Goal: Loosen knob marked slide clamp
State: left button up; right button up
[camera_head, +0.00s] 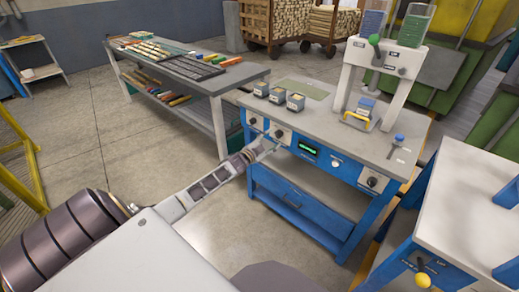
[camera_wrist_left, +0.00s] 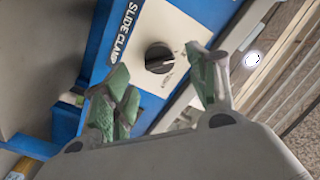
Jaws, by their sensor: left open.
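A light pointer line shows on the knob. My left gripper (camera_wrist_left: 165,78) is open, its green-padded fingers spread on either side of the knob in the picture. The knob appears beyond the fingertips, with no contact visible. In the head view my left gripper (camera_head: 265,149) is at the left front of the blue bench, just below a knob (camera_head: 279,133); the plate lettering there is too small to read.
The blue bench (camera_head: 350,148) has another knob (camera_head: 253,121) at left, a green display (camera_head: 307,149) and a right-hand knob (camera_head: 371,181). Small bins (camera_head: 278,96) stand on top. A grey table (camera_head: 235,78) with wood strips stands behind left. The floor before the bench is clear.

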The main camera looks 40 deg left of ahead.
pick_arm(q)
jog(key=s, duration=0.7)
jog(key=shift+s+a, duration=0.25)
jog(key=shift+a, duration=0.05)
dwell(0.3)
dwell(0.6)
